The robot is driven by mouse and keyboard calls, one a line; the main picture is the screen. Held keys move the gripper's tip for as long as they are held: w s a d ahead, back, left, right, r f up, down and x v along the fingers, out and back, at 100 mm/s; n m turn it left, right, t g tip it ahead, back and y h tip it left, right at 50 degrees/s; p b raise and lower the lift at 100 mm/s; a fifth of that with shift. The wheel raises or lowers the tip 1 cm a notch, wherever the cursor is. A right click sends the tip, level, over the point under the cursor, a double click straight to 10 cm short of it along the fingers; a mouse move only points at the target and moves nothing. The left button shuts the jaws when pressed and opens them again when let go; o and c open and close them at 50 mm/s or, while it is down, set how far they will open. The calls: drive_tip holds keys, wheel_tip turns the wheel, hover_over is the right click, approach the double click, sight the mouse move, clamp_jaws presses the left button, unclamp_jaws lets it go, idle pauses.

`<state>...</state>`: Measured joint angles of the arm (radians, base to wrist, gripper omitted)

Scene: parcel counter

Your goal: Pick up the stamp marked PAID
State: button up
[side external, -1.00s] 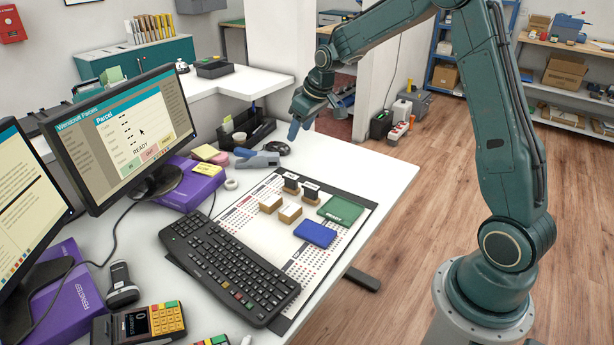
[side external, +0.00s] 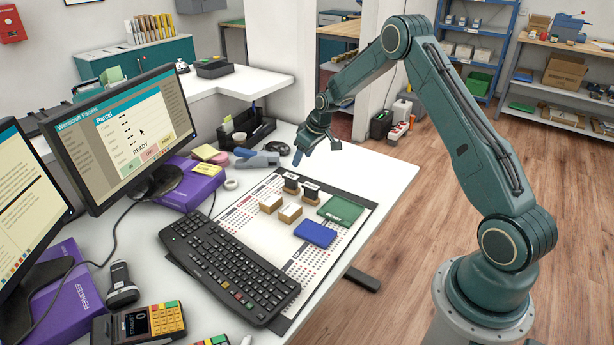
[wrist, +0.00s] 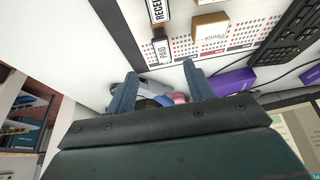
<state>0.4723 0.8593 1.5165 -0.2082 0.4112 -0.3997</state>
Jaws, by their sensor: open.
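The stamp marked PAID (wrist: 161,50) shows in the wrist view just ahead of my gripper, its dark body topped by a white label. In the side view the PAID stamp appears to be the left one of two dark upright stamps (side external: 291,186); its label is too small to read there. The other dark stamp (side external: 311,191) is likely the one whose label begins RECE (wrist: 157,11). My gripper (side external: 298,158) is open and empty above the desk's far end, behind the stamps. In the wrist view its blue fingers (wrist: 160,75) are spread with the PAID stamp beyond the gap.
Two pale wooden blocks (side external: 281,208) stand in front of the dark stamps on the printed mat (side external: 250,215). A green pad (side external: 340,210) and blue pad (side external: 315,233) lie to the right.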

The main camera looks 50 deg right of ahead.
sight(294, 177)
drive_tip(key=shift+x, duration=4.15)
drive_tip(key=shift+f, duration=0.15)
drive_tip(key=shift+x, duration=2.5)
drive_tip(key=shift+s+a, duration=0.15)
drive_tip(key=shift+c, duration=0.2)
drive_tip(key=c, duration=1)
